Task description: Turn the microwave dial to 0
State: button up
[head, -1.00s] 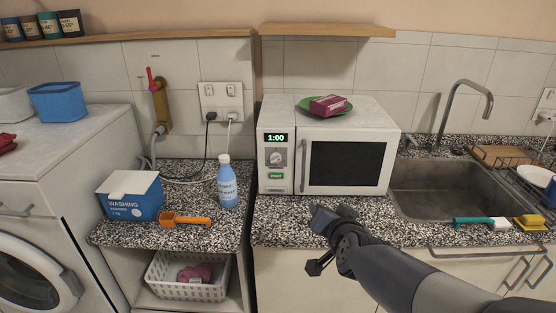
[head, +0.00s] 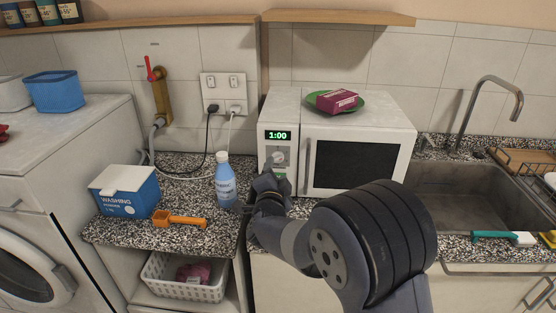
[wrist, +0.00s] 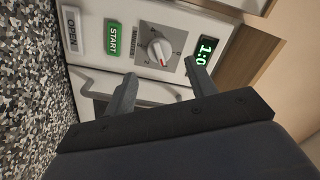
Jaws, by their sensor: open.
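The white microwave (head: 287,110) stands on the speckled counter, and its display (head: 279,135) reads 1:00. The silver dial (head: 277,157) sits below the display on the control panel. In the wrist view the dial (wrist: 159,50) shows large, with a red mark on its knob and numbers around it. My gripper (wrist: 160,82) is open and empty in front of the panel, its fingers apart on either side of the dial, not visibly touching it. In the head view my gripper (head: 268,184) is just below the dial and hides the lower panel.
The green START button (wrist: 114,38) and the OPEN button (wrist: 71,28) lie beside the dial. A blue bottle (head: 225,182) stands left of my gripper. A washing powder box (head: 125,190) is farther left.

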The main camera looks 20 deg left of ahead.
aim_at(278, 160)
jog(key=shift+p+x, duration=0.6)
jog(key=shift+x, duration=2.15)
jog(key=c, duration=0.9)
jog(key=shift+c, duration=0.2)
